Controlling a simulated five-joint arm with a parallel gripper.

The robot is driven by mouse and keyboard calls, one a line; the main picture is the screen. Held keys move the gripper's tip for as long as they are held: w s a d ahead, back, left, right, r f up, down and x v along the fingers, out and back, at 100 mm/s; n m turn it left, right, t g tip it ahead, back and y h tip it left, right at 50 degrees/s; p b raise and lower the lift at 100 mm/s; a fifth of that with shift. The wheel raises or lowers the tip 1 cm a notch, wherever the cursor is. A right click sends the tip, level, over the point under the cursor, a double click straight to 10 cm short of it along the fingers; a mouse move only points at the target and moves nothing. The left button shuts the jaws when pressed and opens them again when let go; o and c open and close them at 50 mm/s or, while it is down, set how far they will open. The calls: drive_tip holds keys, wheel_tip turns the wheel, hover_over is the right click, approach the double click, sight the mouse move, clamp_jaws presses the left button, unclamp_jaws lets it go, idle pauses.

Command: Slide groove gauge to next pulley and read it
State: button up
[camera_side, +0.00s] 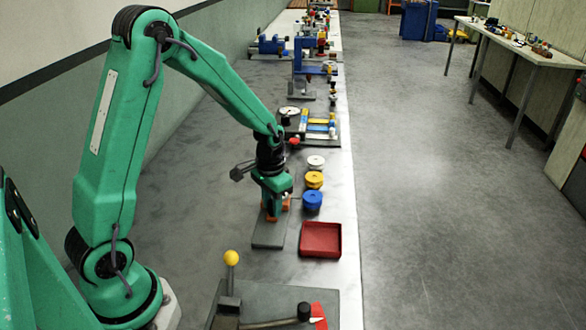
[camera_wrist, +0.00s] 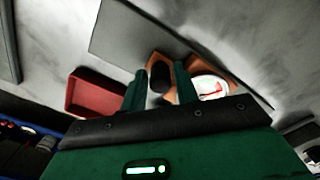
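My gripper (camera_wrist: 160,84) is low over a grey plate (camera_side: 268,236), pointing down. In the wrist view its two fingers stand on either side of a dark upright piece (camera_wrist: 159,73) on an orange body (camera_wrist: 150,60). I cannot tell whether they touch it. A white dial with a red mark (camera_wrist: 211,87) shows beside the right finger, partly hidden; it looks like part of the groove gauge. Orange parts (camera_side: 271,217) show under my gripper in the side view. No pulley wheel is clearly seen at the orange body, and the dial reading is too small to make out.
A red tray (camera_side: 320,240) lies right of the plate. Blue (camera_side: 312,200), yellow (camera_side: 314,180) and white (camera_side: 316,162) spools stand in a row behind it. A lever with a yellow knob (camera_side: 231,258) stands in front. A dial fixture (camera_side: 289,112) and more equipment stand behind.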

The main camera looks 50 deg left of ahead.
clamp_jaws()
drive_tip(key=shift+w, duration=0.1)
drive_tip(key=w+a, duration=0.6)
drive_tip(key=shift+w+a, duration=0.2)
idle(0.4)
unclamp_jaws()
drive_tip(key=shift+s, duration=0.1)
